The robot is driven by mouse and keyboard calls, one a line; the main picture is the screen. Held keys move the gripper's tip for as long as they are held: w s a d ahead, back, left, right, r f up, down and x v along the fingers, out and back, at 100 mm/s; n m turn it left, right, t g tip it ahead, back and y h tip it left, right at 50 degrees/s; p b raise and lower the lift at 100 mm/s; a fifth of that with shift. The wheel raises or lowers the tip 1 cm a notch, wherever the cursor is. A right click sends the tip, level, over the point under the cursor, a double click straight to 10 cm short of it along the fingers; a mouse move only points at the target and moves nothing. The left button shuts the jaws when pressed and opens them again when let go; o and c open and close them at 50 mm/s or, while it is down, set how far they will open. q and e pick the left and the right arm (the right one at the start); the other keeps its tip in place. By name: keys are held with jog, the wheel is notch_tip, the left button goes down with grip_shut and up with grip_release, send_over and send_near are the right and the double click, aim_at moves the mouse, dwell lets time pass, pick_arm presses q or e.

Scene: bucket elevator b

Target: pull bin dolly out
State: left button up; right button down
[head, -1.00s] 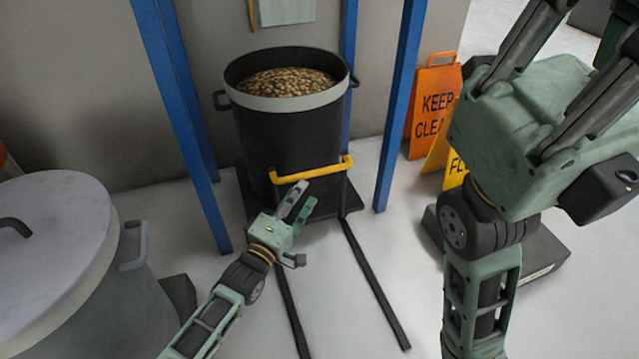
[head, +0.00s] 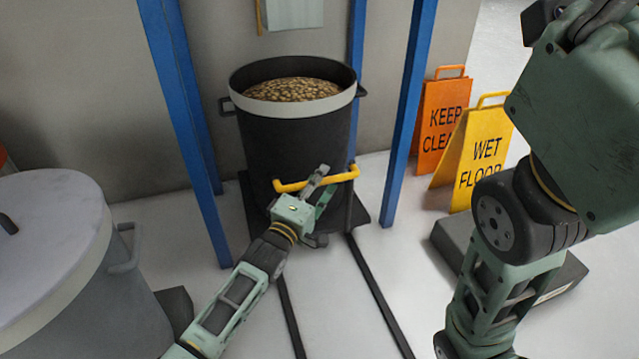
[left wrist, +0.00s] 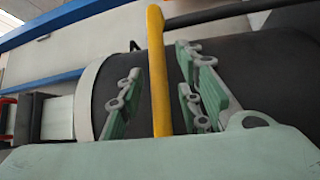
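The bin dolly (head: 361,216) is a low black base carrying a tall black bin (head: 290,150) with a pale rim, filled with brown grains. Its yellow handle (head: 340,178) stands in front of the bin. My left gripper (head: 321,188) is at the middle of this handle, with its fingers overlapping it. In the left wrist view the yellow bar (left wrist: 158,70) passes between the open fingers, with a gap on both sides. My right arm is at the right of the head view; its fingers are not visible.
Blue posts (head: 178,120) flank the bin at left and right (head: 408,120). Two dark rails (head: 378,295) run forward along the floor. A large lidded grey drum (head: 75,290) stands at the left. Orange (head: 440,115) and yellow (head: 478,150) floor signs stand at the right.

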pick_arm(q)
jog(key=shift+c, duration=0.2)
grip_shut()
dwell(0.3)
